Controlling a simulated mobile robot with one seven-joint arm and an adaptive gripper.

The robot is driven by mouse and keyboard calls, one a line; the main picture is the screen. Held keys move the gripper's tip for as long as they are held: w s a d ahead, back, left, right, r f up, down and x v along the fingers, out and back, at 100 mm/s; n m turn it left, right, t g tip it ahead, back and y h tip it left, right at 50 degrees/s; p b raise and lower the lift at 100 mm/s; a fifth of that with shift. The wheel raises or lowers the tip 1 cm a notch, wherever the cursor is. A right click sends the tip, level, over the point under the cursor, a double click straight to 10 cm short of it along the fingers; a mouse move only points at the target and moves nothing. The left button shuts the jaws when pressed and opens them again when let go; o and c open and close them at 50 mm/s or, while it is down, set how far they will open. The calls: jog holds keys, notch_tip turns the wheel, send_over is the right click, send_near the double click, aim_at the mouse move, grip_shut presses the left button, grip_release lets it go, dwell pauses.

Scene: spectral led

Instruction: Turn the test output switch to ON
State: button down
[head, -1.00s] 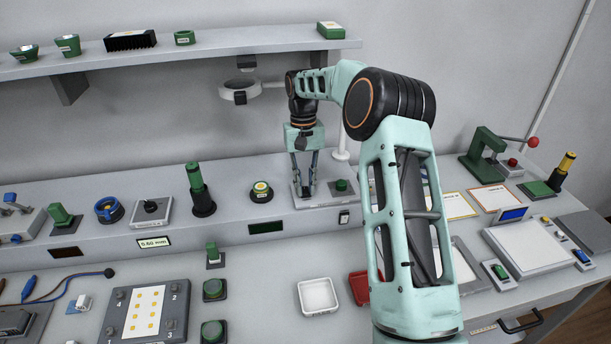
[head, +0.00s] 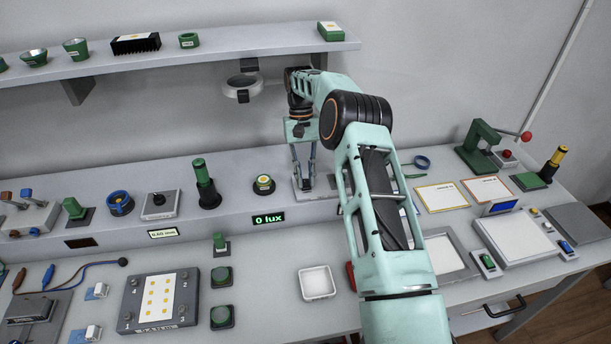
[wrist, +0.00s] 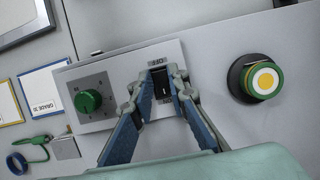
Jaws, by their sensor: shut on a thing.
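The black rocker switch (wrist: 163,92) sits on a light grey plate (wrist: 122,72), with a green dial (wrist: 88,101) beside it, in the wrist view. My gripper (head: 304,186) reaches down to this plate on the raised ledge in the head view. Its two blue-grey fingers are closed on the switch from both sides, at its edges. In the head view the fingers and arm hide the switch. A small display (head: 268,218) on the ledge front reads "0 lux" in green.
A round green and yellow button (wrist: 262,80) stands close to the plate. A dark green cylinder (head: 205,180) stands further left on the ledge. A shelf (head: 220,52) and a ring lamp (head: 242,88) are above. A white tray (head: 317,283) lies on the bench.

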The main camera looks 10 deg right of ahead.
jog(key=c, duration=1.8)
grip_release()
jog(key=shift+w, duration=0.1)
jog(key=shift+c, duration=0.2)
jog(key=b, duration=0.2)
jog(key=shift+f+t+b, duration=0.25)
jog(key=shift+t+b, duration=0.15)
jog(key=t+b, duration=0.1)
jog(key=b, duration=0.4)
jog(key=s+t+b, duration=0.1)
jog(key=t+b, duration=0.1)
jog(key=b, duration=0.4)
jog(key=shift+s+f, duration=0.1)
